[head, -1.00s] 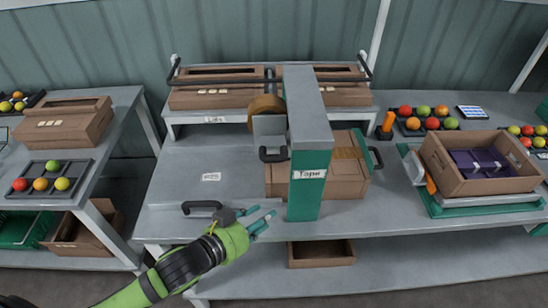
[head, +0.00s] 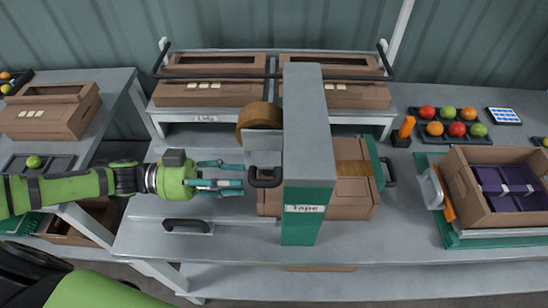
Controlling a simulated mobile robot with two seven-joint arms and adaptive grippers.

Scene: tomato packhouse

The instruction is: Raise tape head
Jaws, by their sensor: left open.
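The tape machine (head: 305,110) stands at mid-table as a grey and green post with a "Tape" label. Its tape head (head: 263,143) is a grey block on the post's left side, under a brown tape roll (head: 258,118). A black handle (head: 265,178) sticks out at the head's lower left. A closed cardboard box (head: 350,193) lies behind and under the post, with brown tape on its top. My left gripper (head: 240,173) is open, its teal fingers pointing right, just left of the black handle. I cannot tell whether the fingertips touch it. My right gripper is not in view.
Two cardboard boxes (head: 213,92) sit on the back shelf behind a dark rail (head: 275,76). Another black handle (head: 186,224) is at the table's front left. An open box with purple lining (head: 460,185) stands at right, near a tomato tray (head: 440,130).

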